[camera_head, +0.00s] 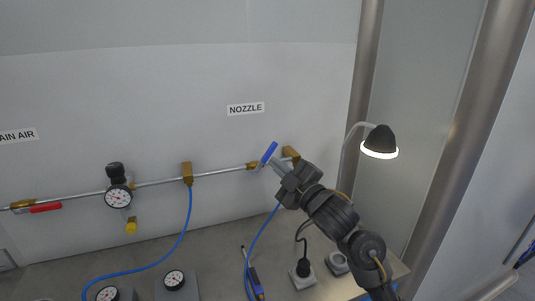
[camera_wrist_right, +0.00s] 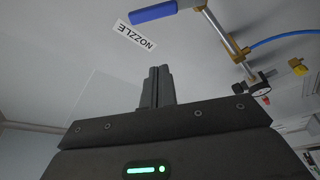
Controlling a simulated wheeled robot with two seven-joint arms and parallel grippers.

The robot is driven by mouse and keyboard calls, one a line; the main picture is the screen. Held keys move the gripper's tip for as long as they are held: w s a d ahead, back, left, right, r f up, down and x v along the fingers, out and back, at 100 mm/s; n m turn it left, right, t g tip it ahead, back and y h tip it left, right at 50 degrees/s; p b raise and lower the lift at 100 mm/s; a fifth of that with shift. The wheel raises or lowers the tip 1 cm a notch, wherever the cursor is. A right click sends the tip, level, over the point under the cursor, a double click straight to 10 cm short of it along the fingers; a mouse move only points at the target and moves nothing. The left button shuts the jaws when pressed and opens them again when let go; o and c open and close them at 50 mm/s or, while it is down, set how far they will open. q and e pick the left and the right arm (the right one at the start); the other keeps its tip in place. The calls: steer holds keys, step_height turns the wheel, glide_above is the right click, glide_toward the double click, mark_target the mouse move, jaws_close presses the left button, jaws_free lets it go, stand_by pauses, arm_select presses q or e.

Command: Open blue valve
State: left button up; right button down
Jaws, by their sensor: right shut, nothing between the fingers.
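The blue valve handle (camera_head: 269,152) is on the wall pipe under the NOZZLE label, tilted at an angle to the pipe. Whether any part touches the handle is unclear in the head view. My left gripper is not seen.
The metal pipe (camera_head: 222,172) runs along the wall, with a red handle (camera_head: 45,208) at the left and a pressure gauge (camera_head: 118,196). A blue hose (camera_head: 178,245) hangs down to the table. A lit lamp (camera_head: 379,141) stands right of my arm. Gauge boxes (camera_head: 177,288) sit at the front.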

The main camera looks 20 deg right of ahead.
mark_target(266, 158)
steer(key=p+x, duration=0.3)
steer(key=x, duration=0.6)
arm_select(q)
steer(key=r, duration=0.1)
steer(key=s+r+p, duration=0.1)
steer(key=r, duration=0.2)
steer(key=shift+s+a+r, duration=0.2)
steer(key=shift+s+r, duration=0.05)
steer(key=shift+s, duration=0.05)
arm_select(e)
steer(key=d, duration=0.1)
steer(key=d+f, duration=0.2)
steer(key=shift+w+f, duration=0.1)
steer(key=shift+w, duration=0.15)
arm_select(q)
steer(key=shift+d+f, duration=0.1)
arm_select(e)
steer(key=shift+d, duration=0.15)
